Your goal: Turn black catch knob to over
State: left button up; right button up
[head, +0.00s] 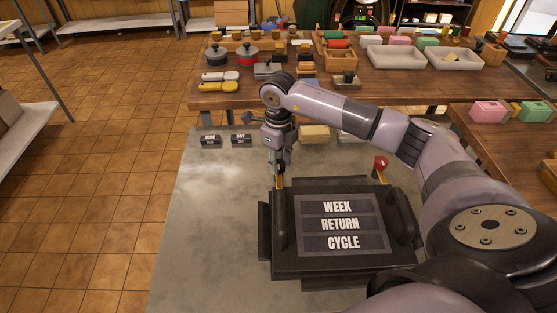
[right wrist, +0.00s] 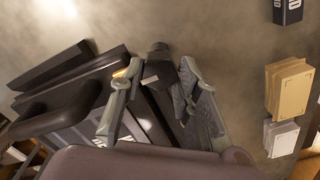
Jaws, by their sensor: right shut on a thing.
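The black press (head: 285,265) sits on the grey bench and carries a dark plate reading WEEK, RETURN, CYCLE (head: 340,224). My right gripper (head: 280,170) points down at its far left corner, beside a small yellow part. In the right wrist view, my right gripper (right wrist: 157,76) has its two fingers around a small dark piece (right wrist: 158,54), seemingly the black catch knob; the fingers hide much of it. In the head view I cannot make out the knob or which way it is turned. A red knob (head: 381,163) stands at the press's far right. My left gripper is out of view.
Two small black lettered blocks (head: 210,141) lie left of my right gripper. Cream blocks (head: 314,133) lie behind the press. A wooden table (head: 225,101) with pots, trays and coloured blocks stands beyond. The grey bench (head: 205,230) is clear on the left.

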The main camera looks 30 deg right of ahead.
aim_at(279, 163)
jog(key=shift+w+d+r, duration=0.15)
jog(key=shift+r, duration=0.05)
jog(key=o, duration=1.2)
jog(key=shift+f, duration=0.15)
jog(key=shift+c, duration=0.2)
notch_tip(279, 163, up, 12)
